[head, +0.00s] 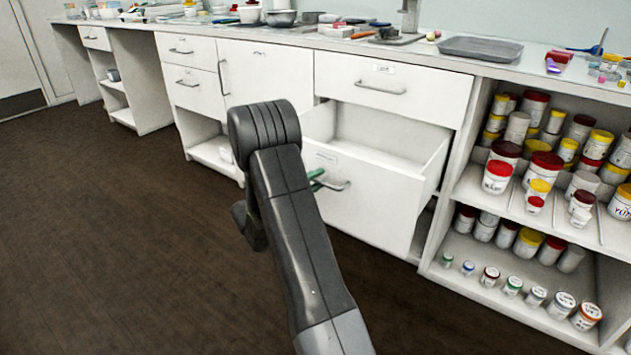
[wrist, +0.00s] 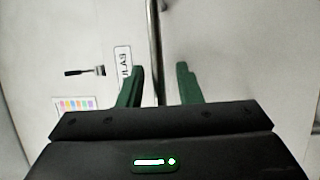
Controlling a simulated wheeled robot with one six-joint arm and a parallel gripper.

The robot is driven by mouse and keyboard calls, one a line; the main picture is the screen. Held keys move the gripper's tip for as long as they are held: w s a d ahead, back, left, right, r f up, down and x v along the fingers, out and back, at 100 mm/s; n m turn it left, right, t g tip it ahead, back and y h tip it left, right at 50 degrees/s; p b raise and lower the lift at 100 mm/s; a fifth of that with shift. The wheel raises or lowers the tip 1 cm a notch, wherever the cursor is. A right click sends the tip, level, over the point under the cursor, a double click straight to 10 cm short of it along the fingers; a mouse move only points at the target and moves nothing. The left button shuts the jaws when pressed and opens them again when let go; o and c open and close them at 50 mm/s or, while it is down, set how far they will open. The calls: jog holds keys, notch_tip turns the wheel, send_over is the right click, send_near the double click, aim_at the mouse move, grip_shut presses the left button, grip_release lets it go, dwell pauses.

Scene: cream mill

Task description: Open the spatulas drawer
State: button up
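The spatulas drawer (head: 362,200) is the large lower white drawer under the counter. In the head view it stands pulled well out, and its pale inside shows with nothing visible in it. Its label (wrist: 124,62) shows the end of the word, "ULAS", in the wrist view. Its metal bar handle (head: 338,186) also runs between my fingers in the wrist view (wrist: 155,50). My gripper (wrist: 160,82) is open, with its green fingers apart on either side of the handle and gaps visible. In the head view my arm hides most of the gripper, with a green finger beside the handle.
A shut drawer (head: 390,88) is directly above. Open shelves (head: 490,205) with several lidded tubs stand to the right. Shut drawers (head: 195,90) and a cupboard door (head: 265,75) are to the left. The brown floor (head: 110,230) at left is clear.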

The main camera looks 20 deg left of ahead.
jog(key=p+v, duration=0.3)
jog(key=v, duration=1.1)
jog(key=b+x, duration=0.3)
jog(key=x, duration=1.1)
jog(key=shift+w+d, duration=0.1)
jog(key=shift+w, duration=0.2)
jog(key=shift+d, duration=0.1)
